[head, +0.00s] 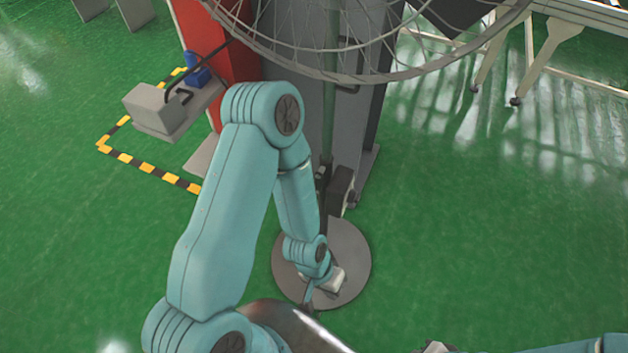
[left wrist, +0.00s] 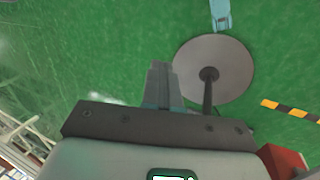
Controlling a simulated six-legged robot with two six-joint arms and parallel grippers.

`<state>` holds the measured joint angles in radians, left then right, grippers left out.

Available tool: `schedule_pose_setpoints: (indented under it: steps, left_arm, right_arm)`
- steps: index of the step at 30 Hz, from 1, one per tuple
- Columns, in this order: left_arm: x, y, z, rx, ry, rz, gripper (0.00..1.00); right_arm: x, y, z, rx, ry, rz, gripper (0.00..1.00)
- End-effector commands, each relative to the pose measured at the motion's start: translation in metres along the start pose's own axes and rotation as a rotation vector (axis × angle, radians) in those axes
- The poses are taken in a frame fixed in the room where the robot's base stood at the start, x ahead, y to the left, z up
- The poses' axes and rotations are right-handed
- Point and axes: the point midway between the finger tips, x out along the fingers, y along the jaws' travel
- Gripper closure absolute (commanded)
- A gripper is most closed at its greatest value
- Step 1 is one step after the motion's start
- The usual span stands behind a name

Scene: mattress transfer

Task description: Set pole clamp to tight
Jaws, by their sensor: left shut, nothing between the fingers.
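A tall pole stand rises from a round grey base plate (head: 352,262) in the head view. A dark box-like fitting (head: 341,186) sits low on the stand and may be the pole clamp; I cannot make out its setting. My left gripper (head: 310,300) is low over the base plate, its fingers small and partly hidden by the wrist. In the left wrist view the left gripper (left wrist: 162,85) is shut and empty, left of the dark pole (left wrist: 208,95) on its round base plate (left wrist: 232,60). Part of my right arm shows at the bottom right of the head view, its fingers unclear.
A large wire fan cage (head: 370,65) overhangs the stand. A red panel (head: 235,75) and a grey box (head: 155,110) stand behind at left, near yellow-black floor tape (head: 140,165). A wheeled table frame (head: 550,50) is back right. Green floor is open right of the stand.

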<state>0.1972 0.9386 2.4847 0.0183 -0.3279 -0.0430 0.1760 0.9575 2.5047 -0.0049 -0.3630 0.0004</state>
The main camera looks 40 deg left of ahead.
Motion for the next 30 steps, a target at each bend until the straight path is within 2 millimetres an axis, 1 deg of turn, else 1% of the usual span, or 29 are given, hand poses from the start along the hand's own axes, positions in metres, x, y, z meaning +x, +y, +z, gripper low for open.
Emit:
schedule_pose_setpoints:
  steps: [1,2,5,6,8,9,11,12,14,15,18,21,25,30]
  left_arm:
    - [-0.003,-0.009,-0.012,-0.007,0.014,-0.008,1.00]
    - [-0.005,-0.016,-0.021,-0.011,0.019,-0.014,1.00]
    - [-0.022,-0.047,-0.053,-0.022,0.039,-0.025,1.00]
    - [-0.032,-0.062,-0.067,-0.029,0.049,-0.023,1.00]
    - [-0.051,-0.084,-0.088,-0.035,0.070,-0.011,1.00]
    - [-0.065,-0.099,-0.100,-0.035,0.088,0.002,1.00]
    - [-0.089,-0.120,-0.117,-0.032,0.126,0.026,1.00]
    - [-0.106,-0.134,-0.127,-0.024,0.155,0.045,1.00]
    - [-0.133,-0.152,-0.140,-0.008,0.206,0.071,1.00]
    - [-0.151,-0.163,-0.147,0.009,0.242,0.086,1.00]
    - [-0.191,-0.184,-0.159,0.051,0.329,0.114,1.00]
    - [-0.220,-0.196,-0.165,0.093,0.394,0.128,1.00]
    - [-0.238,-0.202,-0.168,0.123,0.437,0.135,1.00]
    - [-0.242,-0.203,-0.169,0.130,0.444,0.136,1.00]
  right_arm:
    - [0.002,0.001,0.000,0.000,0.000,0.000,1.00]
    - [0.003,0.001,0.000,0.000,0.000,0.000,1.00]
    - [0.007,0.003,0.000,0.000,0.000,0.000,1.00]
    - [0.009,0.003,0.000,0.000,0.000,0.000,1.00]
    - [0.012,0.004,0.000,0.000,0.000,0.000,1.00]
    - [0.014,0.005,0.000,0.000,0.000,0.000,1.00]
    - [0.016,0.006,0.000,0.000,0.000,0.000,1.00]
    - [0.018,0.006,0.000,0.000,0.000,0.000,1.00]
    - [0.020,0.007,0.000,0.000,0.000,0.000,1.00]
    - [0.021,0.008,0.000,0.000,0.000,0.000,1.00]
    - [0.023,0.009,0.000,0.000,0.000,0.000,1.00]
    - [0.025,0.009,-0.001,0.000,0.000,0.000,1.00]
    - [0.025,0.009,-0.001,0.000,0.000,0.000,1.00]
    - [0.025,0.009,-0.001,0.000,0.000,0.000,1.00]
